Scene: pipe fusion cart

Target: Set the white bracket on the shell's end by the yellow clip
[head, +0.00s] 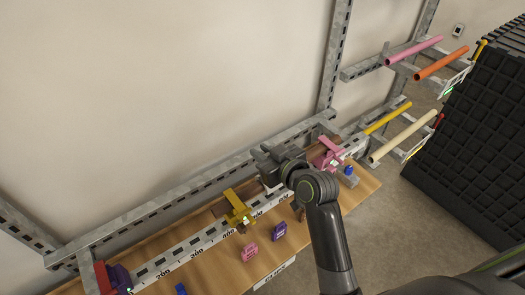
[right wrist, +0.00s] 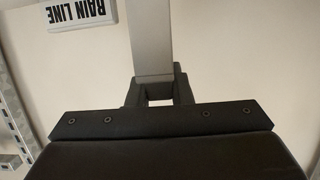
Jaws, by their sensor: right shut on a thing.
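My right gripper (head: 266,160) is over the wooden bench, right of the yellow clip (head: 238,207) and left of the pink clip (head: 328,157). In the right wrist view its jaws (right wrist: 158,90) are shut on a straight pale grey bar, which I take to be the white bracket (right wrist: 150,40). In the head view a small whitish part shows under the gripper, mostly hidden by it. The yellow clip sits across the rail line. I cannot clearly make out the shell or its end; the arm covers part of that area. My left gripper is not in view.
A white scale strip (head: 190,245) runs along the bench (head: 215,270). A pink block (head: 249,252), a purple block (head: 279,230) and a blue piece (head: 348,169) stand on it. A purple clip (head: 119,279) is at lower left. Racked pipes (head: 405,137) and black crates (head: 465,150) are right.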

